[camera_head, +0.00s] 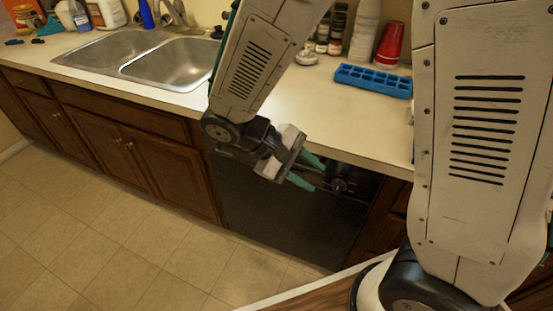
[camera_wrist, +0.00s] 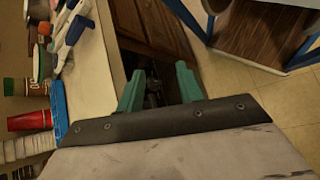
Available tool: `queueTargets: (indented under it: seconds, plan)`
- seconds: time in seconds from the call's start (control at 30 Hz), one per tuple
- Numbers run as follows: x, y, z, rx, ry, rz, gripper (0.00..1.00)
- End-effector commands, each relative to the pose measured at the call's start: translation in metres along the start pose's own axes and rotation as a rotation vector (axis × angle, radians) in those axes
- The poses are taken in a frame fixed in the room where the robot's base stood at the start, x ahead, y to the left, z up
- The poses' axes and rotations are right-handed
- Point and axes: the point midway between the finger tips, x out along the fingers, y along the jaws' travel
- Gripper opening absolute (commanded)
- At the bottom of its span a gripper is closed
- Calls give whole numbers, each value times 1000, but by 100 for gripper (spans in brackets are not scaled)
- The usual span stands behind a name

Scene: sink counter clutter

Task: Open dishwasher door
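The dishwasher (camera_head: 285,220) is a dark, flat-fronted panel under the counter, right of the wooden cabinets. Its door looks upright and shut. A dark round knob (camera_head: 339,186) sits near its upper right, just beyond my fingertips. My gripper (camera_head: 319,177) is in front of the upper part of the dishwasher, below the counter edge. Its two green fingers are spread apart, also in the wrist view (camera_wrist: 159,68). A dark, unclear part shows between and beyond them there. I cannot tell whether a finger touches the door. My gripper and forearm hide part of the door's top.
The counter (camera_head: 300,105) overhangs the dishwasher, with a steel sink (camera_head: 175,65) at left. A blue ice tray (camera_head: 373,80) and red cups (camera_head: 390,45) stand on it. Brown cabinets (camera_head: 150,150) are at left. The tiled floor (camera_head: 120,250) in front is clear.

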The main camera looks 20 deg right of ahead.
Motion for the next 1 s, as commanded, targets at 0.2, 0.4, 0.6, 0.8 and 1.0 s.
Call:
queueTargets:
  seconds: [0.2, 0.4, 0.6, 0.8, 1.0]
  plan:
    - [9, -20, -61, 12, -58, 337, 36]
    - [13, -40, -118, 79, 7, 646, 36]
    - [9, -53, -171, 210, 185, 889, 36]
    - [-21, -41, -196, 427, 408, 974, 36]
    - [-22, -34, -195, 518, 462, 973, 36]
